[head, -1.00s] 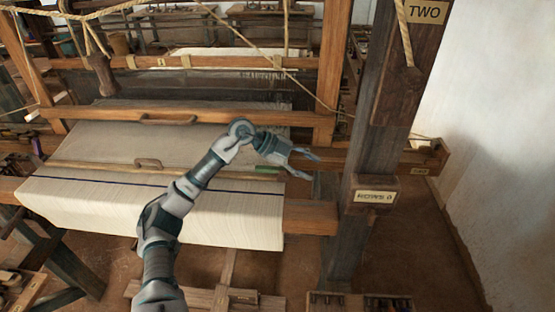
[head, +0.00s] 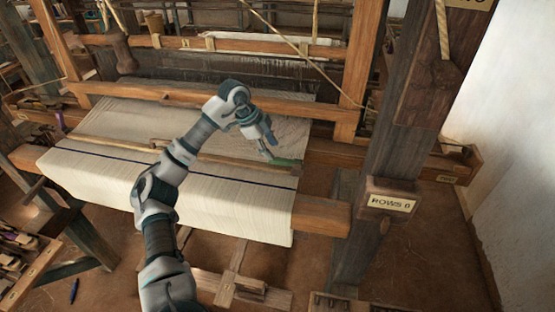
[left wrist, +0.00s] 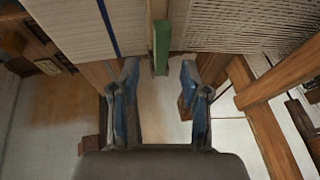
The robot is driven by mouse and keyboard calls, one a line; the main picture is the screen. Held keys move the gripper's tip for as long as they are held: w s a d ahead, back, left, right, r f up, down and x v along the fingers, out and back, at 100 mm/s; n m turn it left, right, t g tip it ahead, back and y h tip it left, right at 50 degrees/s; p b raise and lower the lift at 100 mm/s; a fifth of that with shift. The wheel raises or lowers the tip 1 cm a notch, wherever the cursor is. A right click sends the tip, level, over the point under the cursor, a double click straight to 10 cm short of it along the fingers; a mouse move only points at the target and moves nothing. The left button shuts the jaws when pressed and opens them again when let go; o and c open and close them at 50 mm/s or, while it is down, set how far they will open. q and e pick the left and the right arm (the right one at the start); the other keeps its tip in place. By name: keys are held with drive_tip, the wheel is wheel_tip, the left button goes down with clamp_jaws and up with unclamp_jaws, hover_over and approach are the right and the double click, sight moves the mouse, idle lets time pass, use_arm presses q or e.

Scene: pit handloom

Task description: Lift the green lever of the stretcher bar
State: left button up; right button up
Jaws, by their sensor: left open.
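The stretcher bar (head: 215,157) is a thin wooden bar lying across the white cloth. Its green lever (head: 286,162) is at the bar's right end, near the cloth's right edge. My left gripper (head: 268,148) points down at the lever and partly overlaps it in the head view. In the left wrist view, the green lever (left wrist: 162,42) stands just ahead of the gap between the two blue fingers of the left gripper (left wrist: 160,70). The fingers are apart with nothing between them. I cannot tell whether a finger touches the lever. My right gripper is not in view.
The cloth (head: 170,195) with a dark blue stripe wraps over the front beam (head: 322,217). A wooden crossbar (head: 215,101) runs behind my left gripper. A thick post (head: 390,150) with a "ROWS 0" sign (head: 391,202) stands to the right.

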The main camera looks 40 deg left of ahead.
sight(277, 159)
use_arm(q)
drive_tip(key=x, duration=0.4)
drive_tip(key=shift+a+f, duration=0.25)
drive_tip(key=shift+f, duration=0.1)
drive_tip(key=shift+w+a+f, duration=0.15)
drive_tip(key=shift+w+f, duration=0.1)
drive_tip(key=shift+f, duration=0.35)
drive_tip(key=shift+d+r, duration=0.1)
drive_tip(key=shift+d, duration=0.15)
drive_tip(key=shift+d+r, duration=0.1)
drive_tip(key=shift+d, duration=0.1)
drive_tip(key=c, duration=0.7)
drive_tip(key=shift+a, duration=0.1)
clamp_jaws()
